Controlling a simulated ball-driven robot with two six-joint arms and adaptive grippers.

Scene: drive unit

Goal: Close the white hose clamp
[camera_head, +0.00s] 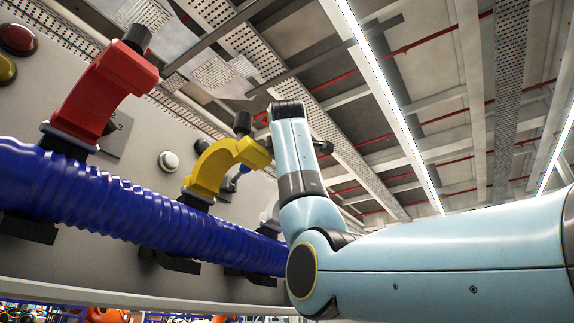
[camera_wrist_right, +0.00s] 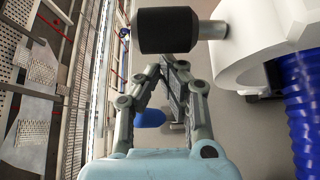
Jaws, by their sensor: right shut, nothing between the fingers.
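The white hose clamp (camera_wrist_right: 262,38) fills the upper right of the right wrist view, beside the blue hose (camera_wrist_right: 302,110). A metal rod with a black cylindrical knob (camera_wrist_right: 165,30) sticks out from it to the left. My right gripper (camera_wrist_right: 168,70) is shut and empty, its fingertips just below the knob in the picture; I cannot tell whether they touch it. In the head view only a sliver of the white clamp (camera_head: 271,214) shows on the hose, left of my right arm, which hides the rest. My left gripper is in neither view.
A red clamp (camera_head: 104,88) and a yellow clamp (camera_head: 216,166), each with a black knob, stand open-looking along the blue hose (camera_head: 110,205). A grey panel behind carries a white round button (camera_head: 169,161) and a red one (camera_head: 17,39).

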